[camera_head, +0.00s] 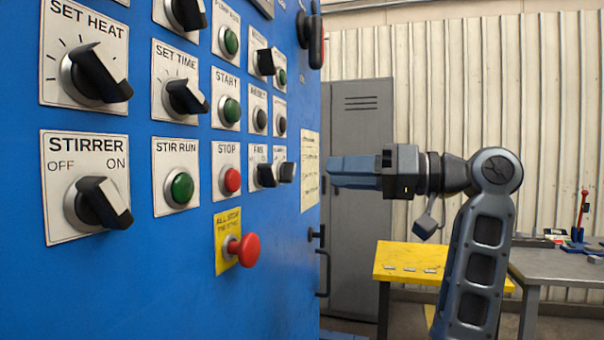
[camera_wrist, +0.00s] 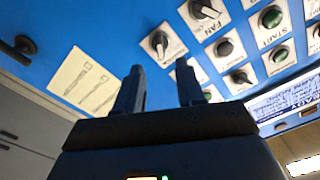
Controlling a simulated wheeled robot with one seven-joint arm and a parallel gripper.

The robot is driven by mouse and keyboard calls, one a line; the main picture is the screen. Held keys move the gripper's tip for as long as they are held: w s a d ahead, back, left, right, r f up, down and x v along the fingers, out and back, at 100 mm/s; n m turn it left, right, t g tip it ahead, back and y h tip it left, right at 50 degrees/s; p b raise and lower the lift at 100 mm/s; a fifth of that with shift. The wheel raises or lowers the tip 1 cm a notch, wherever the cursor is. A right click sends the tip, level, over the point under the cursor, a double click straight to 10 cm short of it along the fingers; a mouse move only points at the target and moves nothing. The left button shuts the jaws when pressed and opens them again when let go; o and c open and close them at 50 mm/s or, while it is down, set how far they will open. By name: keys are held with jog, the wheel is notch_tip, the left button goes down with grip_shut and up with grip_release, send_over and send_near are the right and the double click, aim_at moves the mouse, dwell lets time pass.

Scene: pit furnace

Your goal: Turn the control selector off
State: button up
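The blue control panel (camera_head: 120,280) fills the left of the head view. A black selector knob (camera_head: 287,172) stands to the right of the FAN knob (camera_head: 267,175), at the panel's far edge. Its small label is too blurred to read, so I cannot confirm that it is the control selector. A knob beside FAN also shows in the wrist view (camera_wrist: 160,44), with a pale pointer mark. My gripper (camera_head: 331,166) is in front of the panel, to the right of this knob and apart from it. In the wrist view the two fingers (camera_wrist: 159,82) are apart with nothing between them.
A red all-stop button (camera_head: 243,250) sticks out below the STOP button (camera_head: 231,180). The STIRRER selector (camera_head: 98,205) is at the lower left. A paper sheet (camera_wrist: 84,82) is beside the knobs. A yellow table (camera_head: 410,258) and grey cabinet (camera_head: 362,230) stand behind my arm.

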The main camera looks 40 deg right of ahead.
aim_at(294, 172)
jog(key=x, duration=0.7)
jog(key=shift+w+a+p, duration=0.15)
jog(key=shift+w+p, duration=0.1)
jog(key=shift+p, duration=0.05)
jog(key=shift+c, duration=0.3)
grip_shut()
